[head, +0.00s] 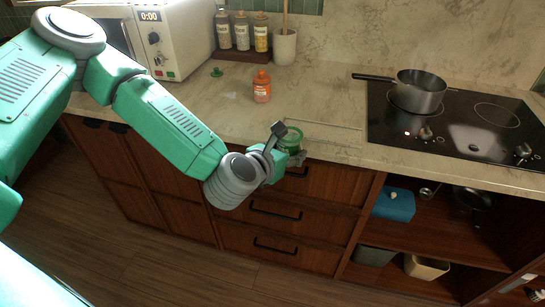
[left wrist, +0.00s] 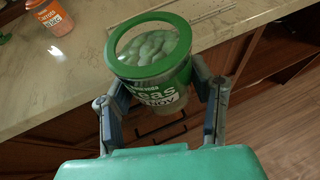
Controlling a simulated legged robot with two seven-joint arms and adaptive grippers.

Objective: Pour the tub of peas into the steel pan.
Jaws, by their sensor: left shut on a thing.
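The tub of peas (head: 291,134) is a clear tub with a green rim. My left gripper (head: 284,148) is shut on it at the counter's front edge. In the left wrist view the tub (left wrist: 152,73) sits between the two fingers of the gripper (left wrist: 160,88), its label facing me and pale green peas showing through the round top. It looks roughly upright. The steel pan (head: 418,94) stands on the black hob to the right, well apart from the tub, its handle pointing left. My right gripper is not in view.
A small green object (head: 217,72) lies farther back. A microwave (head: 170,38), a spice rack (head: 243,55) and a utensil pot (head: 284,47) line the back. The counter between tub and hob (head: 465,125) is clear.

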